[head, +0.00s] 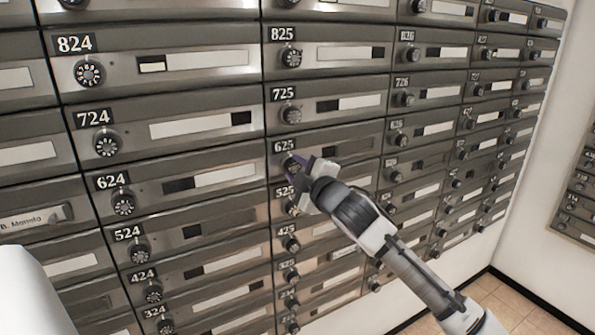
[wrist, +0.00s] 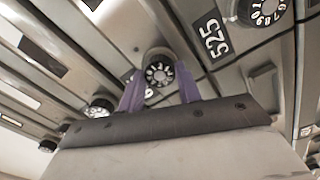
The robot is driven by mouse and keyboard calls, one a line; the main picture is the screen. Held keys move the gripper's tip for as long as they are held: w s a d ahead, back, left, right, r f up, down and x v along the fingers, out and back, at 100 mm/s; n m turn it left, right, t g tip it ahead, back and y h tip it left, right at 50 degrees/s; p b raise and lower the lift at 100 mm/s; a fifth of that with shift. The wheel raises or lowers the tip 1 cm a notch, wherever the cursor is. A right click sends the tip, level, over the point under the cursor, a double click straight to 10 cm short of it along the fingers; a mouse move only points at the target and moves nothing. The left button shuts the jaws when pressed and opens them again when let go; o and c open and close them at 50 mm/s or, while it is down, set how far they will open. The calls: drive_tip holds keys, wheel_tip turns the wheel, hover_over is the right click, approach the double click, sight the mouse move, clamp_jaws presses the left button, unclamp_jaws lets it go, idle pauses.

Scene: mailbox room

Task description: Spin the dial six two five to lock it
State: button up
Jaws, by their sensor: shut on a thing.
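The 625 dial (wrist: 158,72) is a round black knob with white numerals on a grey mailbox door. In the wrist view it sits between the two purple fingers of my gripper (wrist: 159,80), which is shut on it. In the head view my gripper (head: 300,160) is at the box labelled 625 (head: 286,145) and hides much of its dial. The 525 label (wrist: 212,38) shows beside it in the wrist view, with the 525 dial (wrist: 262,10) at the top right. The number the 625 dial points to is too small to read.
Rows of similar mailboxes with dials fill the wall, including the 725 dial (head: 288,114) above and the 425 dial (head: 291,244) below. A white wall (head: 545,150) and tiled floor (head: 520,310) lie to the right. The space before the boxes looks clear.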

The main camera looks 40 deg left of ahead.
drive_tip(key=m, duration=0.4)
drive_tip(key=shift+m+b, duration=0.3)
drive_tip(key=shift+m, duration=2.3)
drive_tip(key=o, duration=1)
drive_tip(key=b+v, duration=0.5)
drive_tip(key=v, duration=0.9)
